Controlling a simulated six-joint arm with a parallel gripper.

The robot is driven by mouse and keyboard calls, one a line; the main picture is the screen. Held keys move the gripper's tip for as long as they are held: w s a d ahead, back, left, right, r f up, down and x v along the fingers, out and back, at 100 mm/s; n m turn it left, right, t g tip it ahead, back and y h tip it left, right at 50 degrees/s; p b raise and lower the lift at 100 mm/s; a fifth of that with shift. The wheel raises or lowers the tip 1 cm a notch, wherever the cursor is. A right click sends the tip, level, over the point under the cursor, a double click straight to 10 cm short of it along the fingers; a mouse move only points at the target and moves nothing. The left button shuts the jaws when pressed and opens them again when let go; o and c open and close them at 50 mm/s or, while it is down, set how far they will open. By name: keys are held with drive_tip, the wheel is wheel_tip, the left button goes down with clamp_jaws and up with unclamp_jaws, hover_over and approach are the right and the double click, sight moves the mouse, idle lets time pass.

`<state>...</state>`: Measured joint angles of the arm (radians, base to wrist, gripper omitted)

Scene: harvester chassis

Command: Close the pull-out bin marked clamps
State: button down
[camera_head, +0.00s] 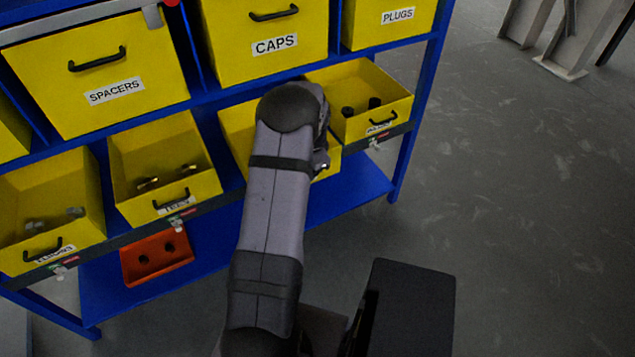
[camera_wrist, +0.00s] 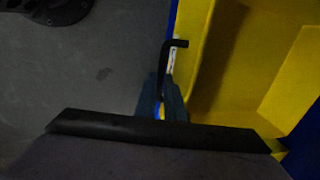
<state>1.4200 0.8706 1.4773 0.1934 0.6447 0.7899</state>
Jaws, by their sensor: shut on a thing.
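My gripper (camera_wrist: 161,108) shows in the wrist view, its two fingers shut on the black handle (camera_wrist: 166,62) of a yellow bin (camera_wrist: 215,70). The handle's upper end shows beyond the fingertips. In the head view this is the pulled-out yellow bin (camera_head: 236,124) in the lower row, third from the left. My arm covers most of its front, so its label is hidden and I cannot read whether it says clamps. The gripper is mostly hidden behind my wrist in that view.
Other lower bins stand pulled out: the left bin (camera_head: 85,180), the second bin (camera_head: 150,150) and the right bin (camera_head: 390,85), all holding parts. Upper bins marked spacers (camera_head: 110,60), caps (camera_head: 225,40) and plugs (camera_head: 370,25) sit above. An orange tray (camera_head: 157,262) lies below.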

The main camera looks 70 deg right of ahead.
drive_tip(key=w+d+b, duration=0.1)
drive_tip(key=w+d, duration=0.6)
drive_tip(key=shift+w+d, duration=0.25)
drive_tip(key=shift+w, duration=0.05)
drive_tip(key=shift+r, duration=0.15)
drive_tip(key=c, duration=1.8)
unclamp_jaws()
drive_tip(key=shift+w+d, duration=0.1)
drive_tip(key=shift+c, duration=0.2)
wheel_tip(320, 180, up, 7)
drive_tip(key=s+a, duration=0.1)
drive_tip(key=shift+s+b, duration=0.15)
drive_tip(key=shift+b, duration=0.25)
